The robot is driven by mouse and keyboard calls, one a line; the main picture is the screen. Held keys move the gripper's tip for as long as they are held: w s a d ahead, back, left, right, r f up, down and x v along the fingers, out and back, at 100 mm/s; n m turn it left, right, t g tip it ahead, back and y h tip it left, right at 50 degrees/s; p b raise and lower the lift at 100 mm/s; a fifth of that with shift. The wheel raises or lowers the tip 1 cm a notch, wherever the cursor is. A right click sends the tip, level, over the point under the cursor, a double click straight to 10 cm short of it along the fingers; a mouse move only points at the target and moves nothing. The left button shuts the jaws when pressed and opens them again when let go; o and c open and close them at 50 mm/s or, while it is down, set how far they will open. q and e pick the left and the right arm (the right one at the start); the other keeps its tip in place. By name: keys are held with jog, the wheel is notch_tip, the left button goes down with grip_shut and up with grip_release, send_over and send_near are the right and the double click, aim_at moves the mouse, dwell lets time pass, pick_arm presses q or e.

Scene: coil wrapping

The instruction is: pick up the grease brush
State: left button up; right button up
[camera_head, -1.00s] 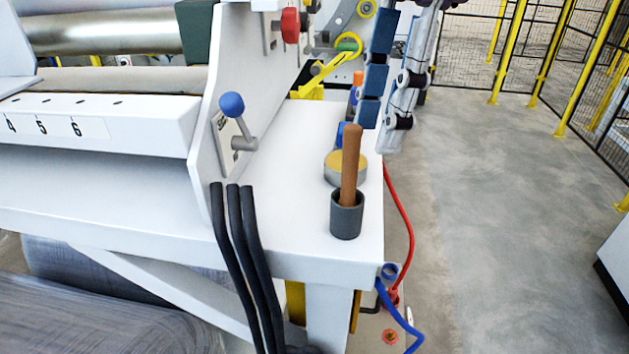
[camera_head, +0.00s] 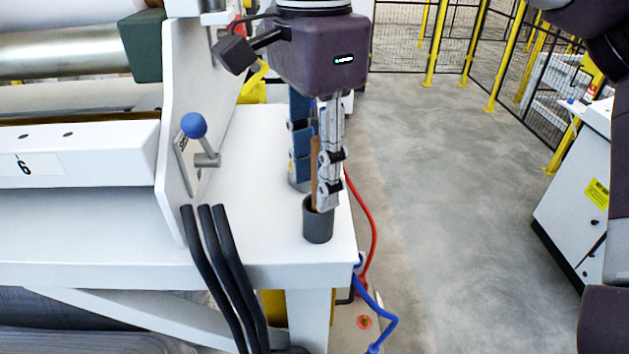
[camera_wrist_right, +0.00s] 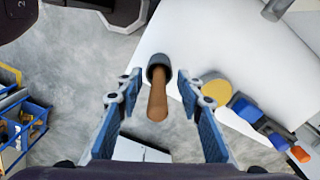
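The grease brush stands in a dark grey cup (camera_head: 318,222) near the table's front right corner, with its brown wooden handle (camera_head: 315,170) upward. In the head view the handle is partly covered by my right gripper (camera_head: 318,200). In the right wrist view the brush handle (camera_wrist_right: 157,102) points toward the camera, between the two blue-padded fingers of my right gripper (camera_wrist_right: 156,88). The fingers are open, with a gap on both sides of the handle. The brush's lower end is hidden in the cup (camera_wrist_right: 159,62). My left gripper is not in view.
A yellow-topped round tin (camera_wrist_right: 217,92) and blue and orange items (camera_wrist_right: 278,142) stand beside the brush. A blue-knobbed lever (camera_head: 194,126) and black hoses (camera_head: 222,265) are left of the cup. Open floor (camera_head: 430,200) lies right of the table.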

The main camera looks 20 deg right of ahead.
jog(key=shift+d+f, duration=0.15)
jog(key=shift+f, duration=0.25)
jog(key=shift+s+d+f, duration=0.1)
jog(key=shift+d+f, duration=0.15)
jog(key=shift+f, duration=0.1)
jog(key=shift+a, duration=0.2)
jog(key=shift+c, duration=1.4)
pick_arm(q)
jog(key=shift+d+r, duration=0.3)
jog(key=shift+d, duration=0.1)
pick_arm(e)
grip_shut()
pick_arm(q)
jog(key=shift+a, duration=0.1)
